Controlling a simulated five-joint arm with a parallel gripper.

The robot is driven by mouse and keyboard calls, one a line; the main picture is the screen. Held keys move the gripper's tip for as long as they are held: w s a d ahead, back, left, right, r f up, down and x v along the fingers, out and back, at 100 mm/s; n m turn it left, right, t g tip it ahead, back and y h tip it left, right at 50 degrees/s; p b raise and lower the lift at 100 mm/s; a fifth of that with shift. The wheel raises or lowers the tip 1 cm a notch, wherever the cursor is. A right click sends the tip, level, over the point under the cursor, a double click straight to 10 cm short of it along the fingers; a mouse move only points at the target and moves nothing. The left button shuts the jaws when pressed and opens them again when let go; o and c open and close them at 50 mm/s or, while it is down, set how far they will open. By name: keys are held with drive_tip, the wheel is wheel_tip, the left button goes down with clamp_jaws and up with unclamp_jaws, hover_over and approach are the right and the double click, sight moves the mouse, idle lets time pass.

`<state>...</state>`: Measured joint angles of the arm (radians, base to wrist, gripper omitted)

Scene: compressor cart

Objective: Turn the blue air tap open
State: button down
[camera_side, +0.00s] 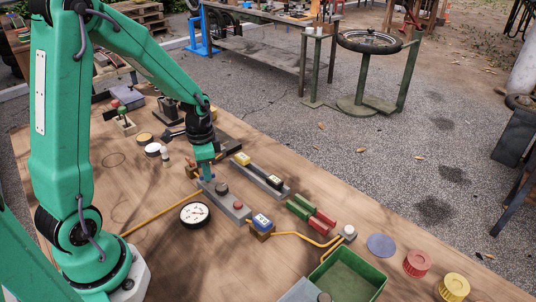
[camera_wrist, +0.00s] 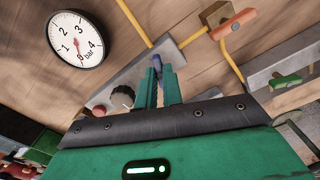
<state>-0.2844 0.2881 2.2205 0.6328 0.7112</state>
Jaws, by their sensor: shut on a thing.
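The blue air tap (camera_wrist: 157,62) stands on a grey metal block (camera_wrist: 135,72), seen in the wrist view between my fingertips. My gripper (camera_wrist: 160,84) is shut on the tap's handle from both sides. In the side view my gripper (camera_side: 207,174) points down at the far end of the same grey block (camera_side: 238,212), and the tap is largely hidden by the fingers. The handle's exact angle is hard to tell. A round white pressure gauge (camera_side: 195,214) lies beside the block; it also shows in the wrist view (camera_wrist: 76,39), marked in bar.
A dark knob (camera_wrist: 121,95) and a red button (camera_wrist: 98,109) sit on the block close to my fingers. A green bin (camera_side: 348,274) stands at the table's front.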

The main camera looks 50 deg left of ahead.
drive_tip(key=n, duration=0.3)
drive_tip(key=shift+n, duration=0.3)
idle(0.4)
drive_tip(key=c, duration=1.5)
unclamp_jaws()
drive_tip(key=shift+c, duration=0.2)
drive_tip(key=shift+r, duration=0.1)
drive_tip(key=shift+r, duration=3.85)
drive_tip(key=shift+r, duration=0.1)
